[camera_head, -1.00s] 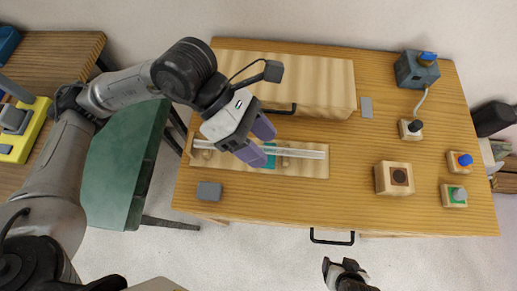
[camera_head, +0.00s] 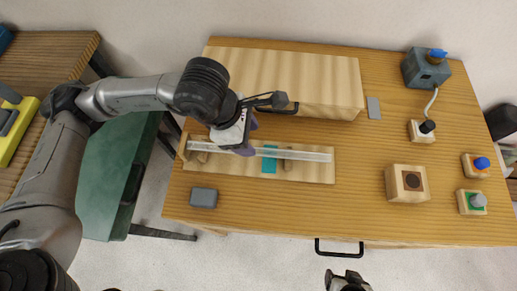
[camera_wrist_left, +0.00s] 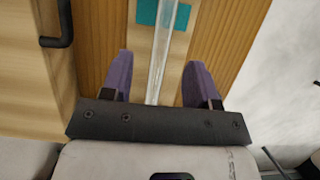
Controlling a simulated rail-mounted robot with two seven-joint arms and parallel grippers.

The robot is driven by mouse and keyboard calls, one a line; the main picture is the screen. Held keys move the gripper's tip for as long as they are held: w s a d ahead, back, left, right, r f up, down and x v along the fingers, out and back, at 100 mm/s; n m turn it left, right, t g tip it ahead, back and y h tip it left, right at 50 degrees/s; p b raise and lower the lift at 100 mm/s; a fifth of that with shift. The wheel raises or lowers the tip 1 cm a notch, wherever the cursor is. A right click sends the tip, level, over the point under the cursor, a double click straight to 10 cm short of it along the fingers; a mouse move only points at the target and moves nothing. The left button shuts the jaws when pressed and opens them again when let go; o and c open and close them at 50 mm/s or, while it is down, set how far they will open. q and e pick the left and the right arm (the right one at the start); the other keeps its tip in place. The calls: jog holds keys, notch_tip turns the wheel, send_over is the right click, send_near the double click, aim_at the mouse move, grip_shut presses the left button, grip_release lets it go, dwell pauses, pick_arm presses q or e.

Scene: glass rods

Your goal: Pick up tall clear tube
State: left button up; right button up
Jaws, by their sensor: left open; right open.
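A tall clear tube (camera_head: 310,156) lies on its side along a pale wooden rack (camera_head: 320,174) on the table. My left gripper (camera_head: 246,149) is open above the left half of the tube. In the left wrist view the tube (camera_wrist_left: 163,55) runs between the two purple fingers of the gripper (camera_wrist_left: 157,75), with gaps on both sides. I cannot tell how far the fingertips are above the tube. A teal patch (camera_head: 269,160) on the rack lies beneath the tube. My right gripper (camera_head: 347,279) is open and empty, low at the bottom edge, off the table front.
A long wooden box (camera_head: 300,75) with a black handle stands behind the rack. A grey block (camera_head: 203,197) lies in front. A wooden block with a dark hole (camera_head: 412,181), a blue-knobbed box (camera_head: 427,70) and button blocks (camera_head: 472,202) stand at the right.

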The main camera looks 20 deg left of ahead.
pick_arm(q)
jog(key=x, duration=0.4)
jog(key=shift+s+f+b, duration=0.15)
jog(key=shift+s+b, duration=0.1)
jog(key=shift+b, duration=0.05)
jog(key=shift+w+d+f, duration=0.15)
jog(key=shift+d+f, duration=0.05)
jog(key=shift+f, duration=0.4)
jog(key=shift+c, duration=0.4)
grip_shut()
